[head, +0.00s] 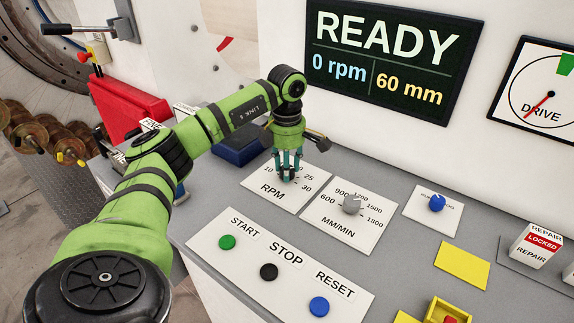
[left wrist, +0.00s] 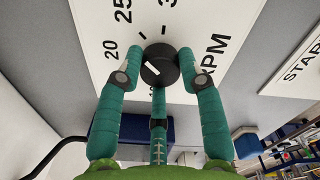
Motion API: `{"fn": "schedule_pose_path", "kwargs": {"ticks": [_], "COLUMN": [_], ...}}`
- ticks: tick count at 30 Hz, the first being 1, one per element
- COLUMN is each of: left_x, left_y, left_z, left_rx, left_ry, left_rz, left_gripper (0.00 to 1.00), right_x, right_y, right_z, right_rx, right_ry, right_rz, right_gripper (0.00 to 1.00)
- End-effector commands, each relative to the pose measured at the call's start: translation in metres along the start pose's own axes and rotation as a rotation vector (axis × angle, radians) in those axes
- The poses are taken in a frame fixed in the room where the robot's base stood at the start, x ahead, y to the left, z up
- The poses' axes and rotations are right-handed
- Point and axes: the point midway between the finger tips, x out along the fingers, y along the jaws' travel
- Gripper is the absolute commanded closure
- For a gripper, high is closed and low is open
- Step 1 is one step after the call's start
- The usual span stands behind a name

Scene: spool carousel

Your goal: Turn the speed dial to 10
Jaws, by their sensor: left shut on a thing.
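The speed dial is a black round knob with a white pointer line, on a white plate marked RPM (head: 270,190). In the left wrist view the knob (left wrist: 165,62) sits between the fingers of my left gripper (left wrist: 160,80), which are shut on it. The numbers 20 and 25 show beside it there; other numbers are partly hidden. The short white line slants toward the upper left of that view; I cannot tell the exact value. In the head view my left gripper (head: 288,174) stands over the plate and hides most of the knob. My right gripper is not in view.
A grey MM/MIN knob (head: 352,204) and a blue knob (head: 437,203) are to the right. Green START (head: 227,242), black STOP (head: 269,272) and blue RESET (head: 319,306) buttons lie in front. The screen (head: 390,58) reads READY, 0 rpm, 60 mm.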

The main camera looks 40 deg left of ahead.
Motion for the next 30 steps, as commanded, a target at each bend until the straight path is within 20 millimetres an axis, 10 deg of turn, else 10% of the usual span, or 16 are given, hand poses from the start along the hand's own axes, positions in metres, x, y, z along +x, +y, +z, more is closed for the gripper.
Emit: {"fn": "schedule_pose_path", "kwargs": {"ticks": [30], "left_x": [0.001], "left_y": [-0.001], "left_z": [0.001], "left_rx": [-0.865], "left_ry": [0.003], "left_rz": [-0.004], "left_gripper": [0.94], "right_x": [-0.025], "right_y": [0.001], "right_z": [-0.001], "right_rx": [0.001], "right_ry": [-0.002], "right_rz": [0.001], "right_gripper": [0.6]}}
